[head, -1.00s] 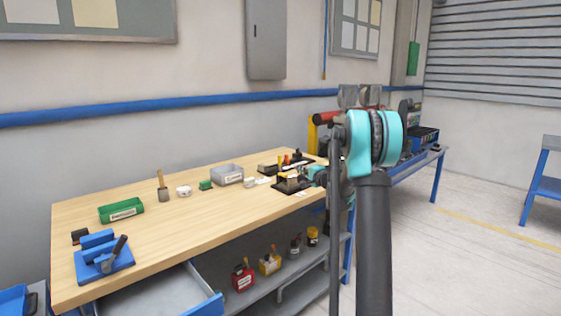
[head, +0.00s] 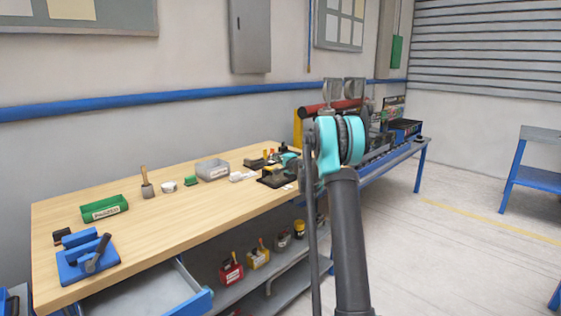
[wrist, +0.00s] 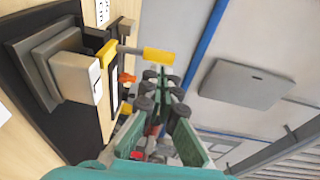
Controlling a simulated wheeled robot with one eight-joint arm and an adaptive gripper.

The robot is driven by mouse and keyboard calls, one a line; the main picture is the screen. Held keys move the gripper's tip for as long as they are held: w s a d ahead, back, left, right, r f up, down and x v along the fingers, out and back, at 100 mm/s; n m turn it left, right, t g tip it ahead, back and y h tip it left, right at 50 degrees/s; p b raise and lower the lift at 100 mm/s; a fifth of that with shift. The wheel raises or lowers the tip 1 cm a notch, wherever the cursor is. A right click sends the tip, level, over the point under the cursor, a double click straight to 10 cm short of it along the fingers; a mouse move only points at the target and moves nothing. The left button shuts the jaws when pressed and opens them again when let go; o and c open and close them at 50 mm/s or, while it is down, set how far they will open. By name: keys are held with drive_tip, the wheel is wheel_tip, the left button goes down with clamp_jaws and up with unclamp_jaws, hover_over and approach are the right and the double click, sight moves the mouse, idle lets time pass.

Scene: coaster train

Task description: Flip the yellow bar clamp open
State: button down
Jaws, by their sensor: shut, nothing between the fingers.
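The yellow bar clamp (wrist: 108,54) is in the wrist view, mounted beside a pale block (wrist: 75,78) on a dark base. Its yellow-tipped handle (wrist: 160,56) sticks out to the right on a metal rod. My gripper (wrist: 163,80) points toward this area with its green fingers shut and empty. The fingertips appear close below the yellow handle tip in the picture; I cannot tell whether they touch. In the head view the dark fixture (head: 271,182) is at the bench's right end, small and partly hidden by my arm, and the gripper's fingers are not clear.
The wooden bench (head: 180,215) holds a green bin (head: 104,209), a grey bin (head: 212,169) and a blue fixture (head: 88,258). An orange part (wrist: 127,78) sits near the fingers. An open drawer (head: 150,296) juts out below.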

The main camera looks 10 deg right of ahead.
sight(266, 153)
drive_tip(key=shift+x, duration=2.6)
drive_tip(key=shift+r, duration=0.1)
